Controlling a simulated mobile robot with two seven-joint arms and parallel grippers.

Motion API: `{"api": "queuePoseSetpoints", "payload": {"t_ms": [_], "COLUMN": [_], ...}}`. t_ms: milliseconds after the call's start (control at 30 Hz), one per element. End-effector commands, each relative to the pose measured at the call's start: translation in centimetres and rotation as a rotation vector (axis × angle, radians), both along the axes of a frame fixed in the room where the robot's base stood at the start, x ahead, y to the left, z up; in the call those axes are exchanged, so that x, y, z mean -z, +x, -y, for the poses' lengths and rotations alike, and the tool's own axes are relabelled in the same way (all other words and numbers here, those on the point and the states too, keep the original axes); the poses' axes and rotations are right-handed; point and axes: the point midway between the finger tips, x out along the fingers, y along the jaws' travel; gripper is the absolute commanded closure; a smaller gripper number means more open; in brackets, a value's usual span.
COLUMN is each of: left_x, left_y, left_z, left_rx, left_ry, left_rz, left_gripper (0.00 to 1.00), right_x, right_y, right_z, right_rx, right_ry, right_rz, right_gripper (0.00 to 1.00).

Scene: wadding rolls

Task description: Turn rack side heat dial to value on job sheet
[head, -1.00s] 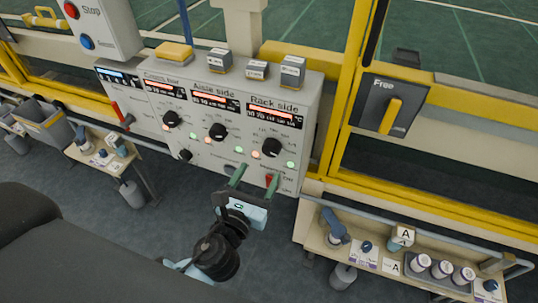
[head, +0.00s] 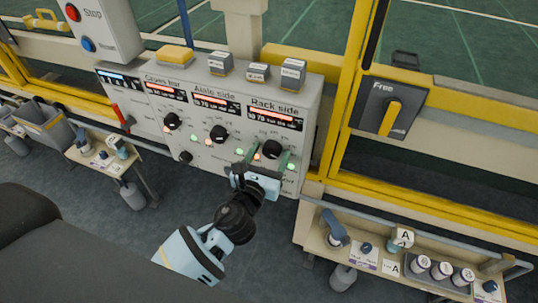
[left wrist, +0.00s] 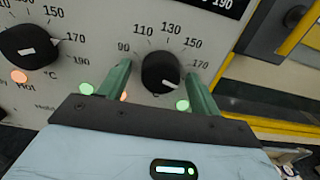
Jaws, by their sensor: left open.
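The rack side heat dial (head: 271,149) is a black round knob with a white pointer mark, on the right of the grey control panel (head: 308,120). In the left wrist view the dial (left wrist: 161,71) has its pointer toward the lower right, past the 170 mark. My left gripper (head: 270,155) is open, its two green fingers on either side of the dial; in the left wrist view the fingers (left wrist: 160,82) stand apart from the knob's sides. No job sheet that I can read shows. My right gripper is not in view.
The aisle side dial (head: 218,133) and another dial (head: 171,120) sit left on the same panel. A black switch plate with a yellow handle (head: 390,117) is at right. A low shelf (head: 318,236) holding rolls and cards stands below right.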

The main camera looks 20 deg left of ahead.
Motion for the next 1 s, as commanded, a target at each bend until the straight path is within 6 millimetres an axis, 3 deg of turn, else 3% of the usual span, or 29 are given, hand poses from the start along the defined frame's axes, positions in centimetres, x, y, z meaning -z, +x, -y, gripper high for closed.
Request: {"api": "queuePoseSetpoints", "payload": {"t_ms": [100,433,733,1000], "left_x": [0.02,0.03,0.03,0.06], "left_y": [-0.02,-0.05,-0.06,-0.07], "left_z": [0.01,0.01,0.04,0.08], "left_rx": [0.0,0.0,-0.001,-0.001], "left_ry": [0.0,0.0,-0.051,-0.224], "left_rz": [0.0,-0.001,-0.004,-0.011], "left_gripper": [0.39,0.8,0.8,0.8], "right_x": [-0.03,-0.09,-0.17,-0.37], "right_y": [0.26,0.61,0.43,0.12], "right_z": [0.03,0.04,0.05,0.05], "right_rx": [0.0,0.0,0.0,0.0], "right_ry": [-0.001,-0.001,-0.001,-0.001], "right_rz": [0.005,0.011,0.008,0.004], "right_gripper": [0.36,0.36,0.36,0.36]}}
